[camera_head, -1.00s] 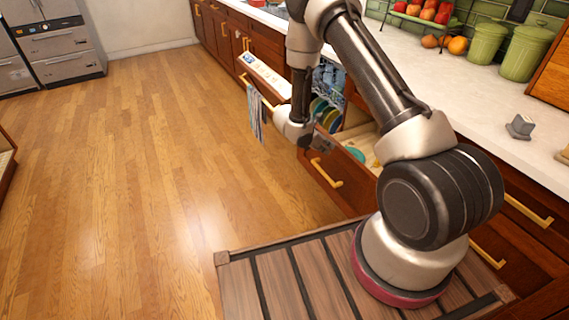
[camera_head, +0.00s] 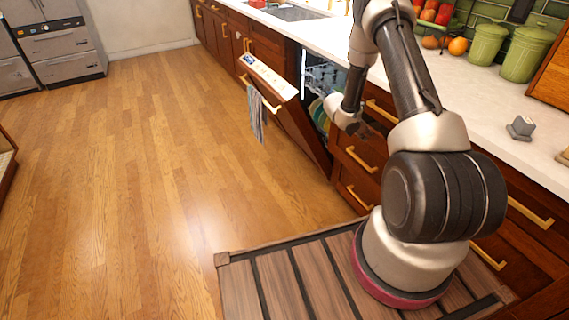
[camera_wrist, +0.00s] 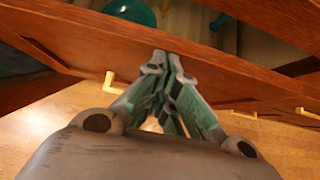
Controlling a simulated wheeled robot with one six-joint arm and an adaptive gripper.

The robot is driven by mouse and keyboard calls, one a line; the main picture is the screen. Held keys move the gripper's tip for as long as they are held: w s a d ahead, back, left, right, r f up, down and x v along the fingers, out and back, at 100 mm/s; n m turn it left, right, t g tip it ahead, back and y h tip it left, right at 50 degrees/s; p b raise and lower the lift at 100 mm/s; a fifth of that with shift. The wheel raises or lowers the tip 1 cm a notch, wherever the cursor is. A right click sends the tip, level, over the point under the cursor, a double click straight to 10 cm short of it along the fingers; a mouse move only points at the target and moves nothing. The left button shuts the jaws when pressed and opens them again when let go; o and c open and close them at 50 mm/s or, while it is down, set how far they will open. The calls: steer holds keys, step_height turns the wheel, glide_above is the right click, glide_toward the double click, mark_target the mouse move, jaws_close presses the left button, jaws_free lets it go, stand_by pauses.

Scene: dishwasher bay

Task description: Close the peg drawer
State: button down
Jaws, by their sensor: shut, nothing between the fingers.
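The peg drawer (camera_head: 345,150) is the brown wooden drawer in the cabinet beside the dishwasher. Its front with a gold handle (camera_head: 360,158) now sits near the cabinet face in the head view. In the wrist view its wooden front (camera_wrist: 80,52) crosses the picture, and part of its inside with a teal bowl (camera_wrist: 125,10) shows behind it, so a gap is visible. My gripper (camera_head: 368,132) is shut and empty, at the drawer front. In the wrist view its fingertips (camera_wrist: 160,58) overlap the front; I cannot tell whether they touch it.
The dishwasher door (camera_head: 290,115) hangs open and tilted left of the drawer, with a towel (camera_head: 256,120) on its handle. Another drawer handle (camera_head: 358,197) is below. The counter (camera_head: 460,95) lies above. The floor to the left is clear.

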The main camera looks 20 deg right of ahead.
steer(key=w+d, duration=0.1)
steer(key=d, duration=0.5)
steer(key=shift+w+d, duration=0.15)
steer(key=shift+d, duration=0.2)
steer(key=shift+d+r, duration=0.1)
steer(key=shift+r, duration=0.05)
